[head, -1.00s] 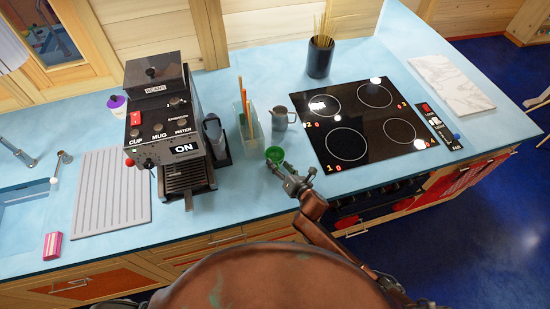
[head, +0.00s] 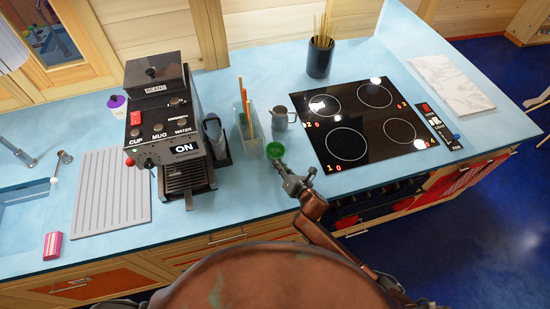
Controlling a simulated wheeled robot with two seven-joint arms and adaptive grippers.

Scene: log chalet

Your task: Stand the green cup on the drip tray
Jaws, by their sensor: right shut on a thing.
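The green cup (head: 275,150) is small and shows at the front of the blue counter, to the right of the coffee machine. My right gripper (head: 279,165) is shut on it from the near side. I cannot tell whether the cup touches the counter. The coffee machine (head: 165,120) is dark, with an "ON" display. Its dark, slatted drip tray (head: 187,190) is at its front and looks empty, to the left of the cup. My left gripper is out of view.
A clear container with sticks (head: 247,130) and a grey metal jug (head: 281,117) stand just behind the cup. A black cooktop (head: 358,120) is to the right. A grey ribbed mat (head: 112,190) lies left of the machine. Counter between cup and machine is mostly clear.

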